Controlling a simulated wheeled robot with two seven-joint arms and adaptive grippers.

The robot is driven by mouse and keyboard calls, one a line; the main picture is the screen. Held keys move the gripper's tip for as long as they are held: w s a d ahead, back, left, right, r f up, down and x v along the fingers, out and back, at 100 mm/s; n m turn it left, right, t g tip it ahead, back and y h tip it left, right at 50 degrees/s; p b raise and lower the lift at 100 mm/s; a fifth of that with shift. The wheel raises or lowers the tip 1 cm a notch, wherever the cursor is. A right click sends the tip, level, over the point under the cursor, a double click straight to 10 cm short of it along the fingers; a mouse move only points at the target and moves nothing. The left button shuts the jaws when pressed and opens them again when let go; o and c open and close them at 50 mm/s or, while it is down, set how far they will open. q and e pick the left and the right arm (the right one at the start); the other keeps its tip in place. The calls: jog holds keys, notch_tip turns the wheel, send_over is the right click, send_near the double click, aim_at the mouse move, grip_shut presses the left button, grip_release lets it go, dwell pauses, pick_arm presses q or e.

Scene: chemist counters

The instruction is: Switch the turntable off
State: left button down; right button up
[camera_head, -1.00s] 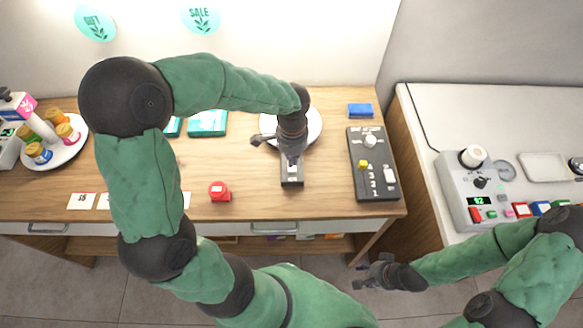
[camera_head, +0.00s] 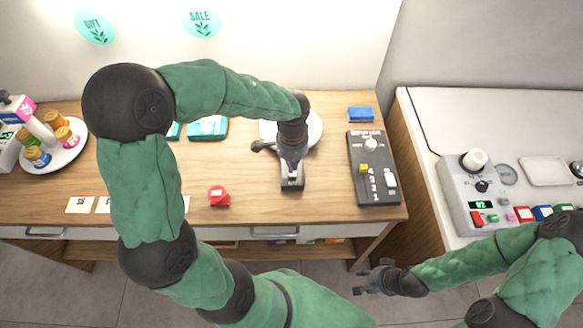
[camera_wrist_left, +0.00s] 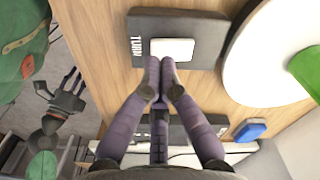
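The turntable is a white round disc (camera_head: 314,128), partly hidden by my left arm; it also shows in the left wrist view (camera_wrist_left: 262,68). In front of it sits a dark control box (camera_head: 292,186) with a white rocker or button (camera_wrist_left: 172,48), lettered "TURN" in the left wrist view (camera_wrist_left: 138,52). My left gripper (camera_head: 292,165) is over this box, with its fingertips (camera_wrist_left: 161,68) together at the white switch's edge. I cannot tell whether they press it. My right gripper (camera_head: 364,279) is empty and open, in front of the counter.
A dark panel (camera_head: 374,190) with numbered positions and a yellow knob stands to the right, with a blue box (camera_head: 361,114) behind it. A red item (camera_head: 218,196) stands to the left. A round tray with jars (camera_head: 62,160) is at far left. A grey device (camera_head: 462,205) sits on the right counter.

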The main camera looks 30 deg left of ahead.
pick_arm(q)
jog(key=shift+f+b, duration=0.8)
jog(key=shift+f, duration=0.45)
dwell(1.2)
jog(key=shift+r, duration=0.15)
jog(key=shift+r+p, duration=3)
jog(key=shift+r, duration=0.45)
jog(key=shift+f, duration=0.1)
